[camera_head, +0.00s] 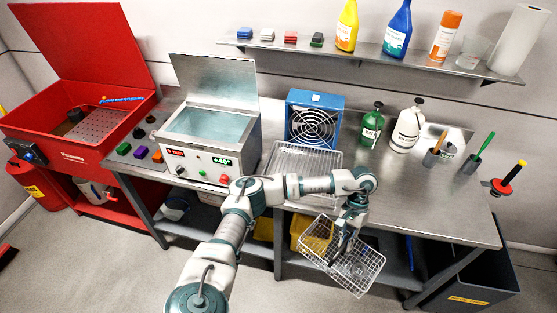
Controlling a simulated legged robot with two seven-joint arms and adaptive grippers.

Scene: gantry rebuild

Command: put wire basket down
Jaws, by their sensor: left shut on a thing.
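The wire basket (364,277) hangs tilted in front of the metal bench, below the height of its top. My left gripper (345,240) is shut on the wire basket, and my left arm reaches across the bench front from the lower left. Something small and clear seems to lie inside the basket, but I cannot tell what it is. The fingertips are partly hidden among the basket wires. My right gripper does not show.
A wire-grid tray (290,158) lies on the bench top (400,190) before a blue fan box (314,118). An ultrasonic-style bath (212,125) with an open lid stands left of it. A green bottle (372,124) and white bottle (407,128) stand right. The bench's right front is clear.

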